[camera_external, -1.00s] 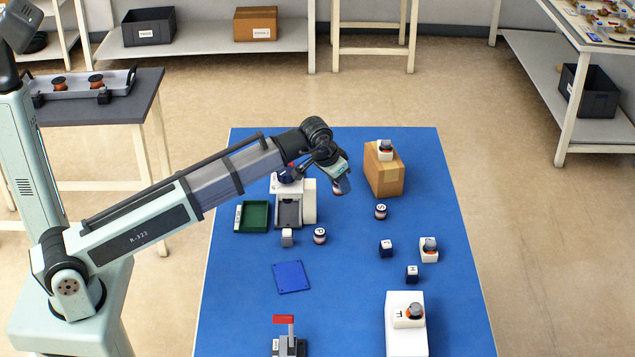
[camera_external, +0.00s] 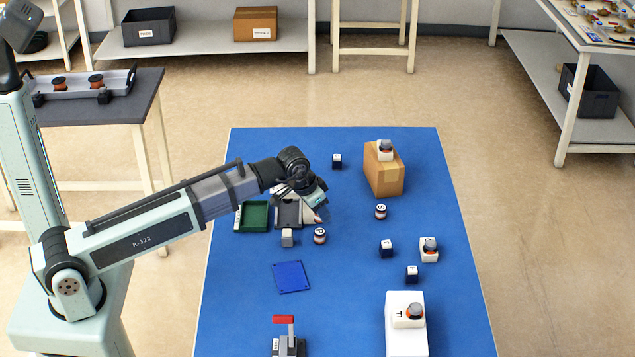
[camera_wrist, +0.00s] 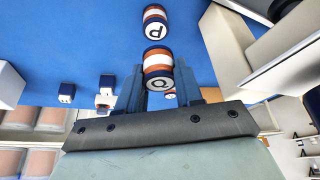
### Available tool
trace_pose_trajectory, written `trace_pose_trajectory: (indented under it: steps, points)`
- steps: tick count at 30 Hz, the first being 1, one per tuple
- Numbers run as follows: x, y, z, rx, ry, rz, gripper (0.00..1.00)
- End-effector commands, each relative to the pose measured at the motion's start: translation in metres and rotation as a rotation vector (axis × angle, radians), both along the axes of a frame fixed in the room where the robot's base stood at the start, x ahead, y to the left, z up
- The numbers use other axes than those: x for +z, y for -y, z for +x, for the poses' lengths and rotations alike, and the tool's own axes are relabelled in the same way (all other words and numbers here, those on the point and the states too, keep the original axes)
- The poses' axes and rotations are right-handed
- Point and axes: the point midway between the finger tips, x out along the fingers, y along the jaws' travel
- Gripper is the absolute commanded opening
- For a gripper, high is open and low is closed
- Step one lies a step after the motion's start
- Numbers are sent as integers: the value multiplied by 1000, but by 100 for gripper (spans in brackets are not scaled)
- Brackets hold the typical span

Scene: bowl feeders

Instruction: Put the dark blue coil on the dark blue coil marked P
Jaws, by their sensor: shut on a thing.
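My gripper (camera_wrist: 158,78) is shut on a dark blue coil (camera_wrist: 158,62), with an orange and white band and a round-looking letter on its white end face. In the external view my gripper (camera_external: 320,212) is low over the middle of the table, and the held coil is mostly hidden there. The dark blue coil marked P (camera_wrist: 156,22) stands just beyond the held coil in the wrist view. In the external view the coil marked P (camera_external: 320,236) stands on the blue table, just below my gripper in the picture. The two coils look apart.
Another coil, marked S (camera_external: 380,211), and several dark blue cubes stand to the right.

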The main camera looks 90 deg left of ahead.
Motion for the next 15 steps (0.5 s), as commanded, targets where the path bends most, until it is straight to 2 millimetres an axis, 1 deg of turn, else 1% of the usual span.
trace_pose_trajectory:
  steps: [5,12,15]
  points:
    - [-9,0,0,0,-1,0,5]
    - [-34,0,0,1,-2,-1,5]
    - [-40,0,0,1,0,0,5]
